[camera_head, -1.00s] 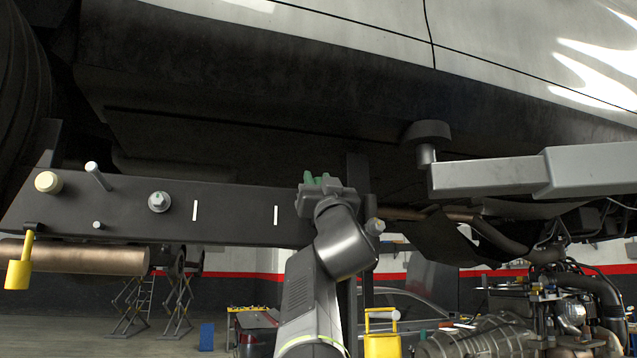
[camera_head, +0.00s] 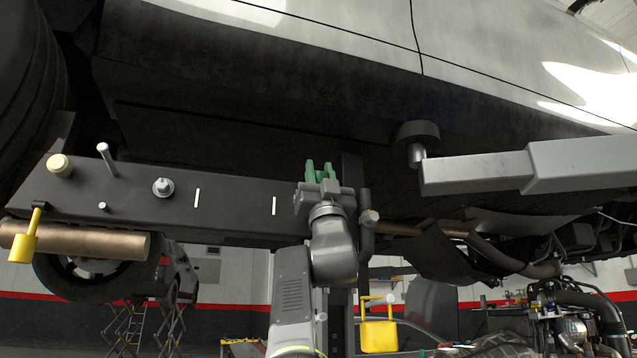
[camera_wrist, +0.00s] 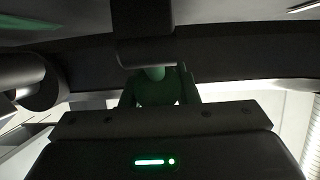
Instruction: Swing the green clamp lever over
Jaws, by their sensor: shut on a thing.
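My gripper (camera_head: 319,172) is at the right end of the dark beam, pointing up and away from the head camera, with green parts showing at its tip. In the wrist view, a small lighter green piece, the green clamp lever (camera_wrist: 155,73), shows at the jaws just under a dark horizontal cylinder (camera_wrist: 146,52). The jaws are shut on it. The wrist housing hides the lower part of the grip, and the lever's full shape and angle cannot be made out.
The dark beam (camera_head: 235,207) carries a bolt head (camera_head: 163,187), pegs and white marks. A grey lift arm (camera_head: 480,173) is at right under the car body (camera_head: 300,60). An engine (camera_head: 560,320) stands lower right.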

